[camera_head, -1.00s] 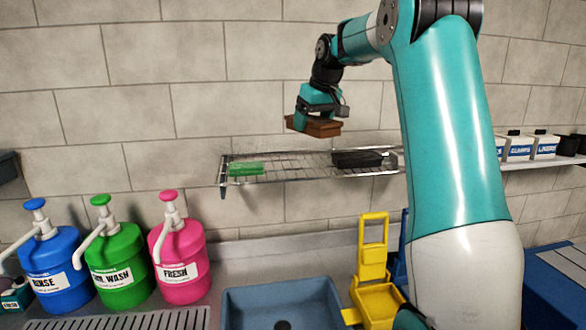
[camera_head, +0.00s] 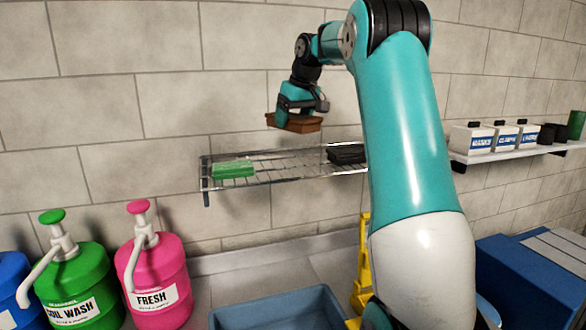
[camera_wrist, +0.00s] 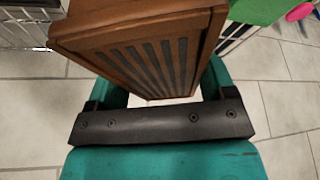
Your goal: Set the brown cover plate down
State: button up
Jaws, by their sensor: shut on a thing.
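The brown cover plate (camera_head: 296,123) is in my gripper (camera_head: 299,108), above the wire rack (camera_head: 270,168) on the wall. In the head view the plate lies roughly level and apart from the rack. In the wrist view the brown plate (camera_wrist: 150,50) fills the upper middle, with dark slots along its face. My gripper (camera_wrist: 160,100) is shut on it. A green plate (camera_head: 233,170) lies at the left end of the rack. A black plate (camera_head: 346,153) lies toward its right end, partly hidden by my arm.
The rack's middle is free between the green and black plates. A pink FRESH bottle (camera_head: 154,275) and a green bottle (camera_head: 78,285) stand below left. A blue basin (camera_head: 280,308) sits below. A right-hand shelf (camera_head: 500,150) holds several white containers.

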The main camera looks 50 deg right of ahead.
aim_at(291, 166)
notch_tip(291, 166, down, 11)
jog(key=shift+s+r+p, duration=0.1)
jog(key=shift+p, duration=1.1)
jog(key=o, duration=1.1)
